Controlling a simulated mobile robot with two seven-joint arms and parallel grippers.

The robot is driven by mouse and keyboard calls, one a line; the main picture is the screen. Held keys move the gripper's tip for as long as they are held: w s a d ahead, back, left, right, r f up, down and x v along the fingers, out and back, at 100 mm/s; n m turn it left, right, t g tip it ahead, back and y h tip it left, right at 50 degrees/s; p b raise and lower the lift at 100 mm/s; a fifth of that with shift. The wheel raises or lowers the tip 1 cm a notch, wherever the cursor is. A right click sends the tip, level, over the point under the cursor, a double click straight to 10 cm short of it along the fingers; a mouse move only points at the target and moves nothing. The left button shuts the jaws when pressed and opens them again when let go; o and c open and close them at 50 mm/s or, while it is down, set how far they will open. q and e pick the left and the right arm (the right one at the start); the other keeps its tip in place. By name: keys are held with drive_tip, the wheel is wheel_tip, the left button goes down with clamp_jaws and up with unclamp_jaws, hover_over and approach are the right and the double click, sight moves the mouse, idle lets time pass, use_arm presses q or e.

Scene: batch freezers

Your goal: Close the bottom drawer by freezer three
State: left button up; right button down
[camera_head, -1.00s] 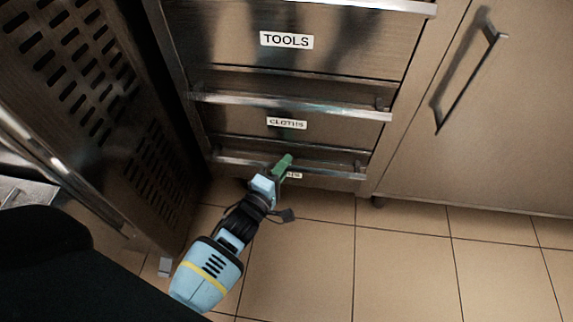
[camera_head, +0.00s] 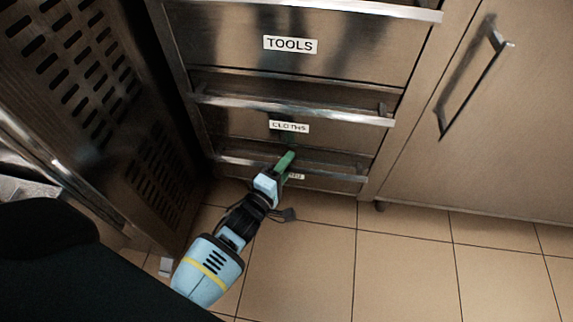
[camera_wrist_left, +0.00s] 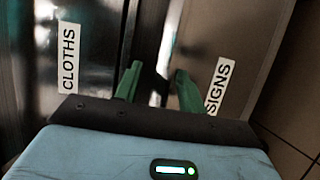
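The bottom drawer, labelled SIGNS (camera_head: 297,177), is the lowest in a steel drawer stack, with a horizontal bar handle (camera_head: 340,176). Its label also shows in the left wrist view (camera_wrist_left: 220,87). My left gripper (camera_head: 286,160) is at this handle, its green fingers overlapping the bar in the head view. In the left wrist view the fingers (camera_wrist_left: 157,84) stand apart, with a bright strip, likely the handle, beyond the gap. I cannot tell whether they touch it. How far the drawer stands out is hard to tell. My right gripper is not in view.
Above are the CLOTHS drawer (camera_head: 289,127) and the TOOLS drawer (camera_head: 290,45). A perforated dark metal panel (camera_head: 95,110) stands close on the left. A cabinet door with a bar handle (camera_head: 473,85) is at the right. The tiled floor (camera_head: 400,265) in front is clear.

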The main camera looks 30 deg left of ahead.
use_arm(q)
drive_tip(key=s+p, duration=0.3)
drive_tip(key=s, duration=0.4)
drive_tip(key=shift+s+a, duration=0.35)
drive_tip(key=shift+a, duration=0.1)
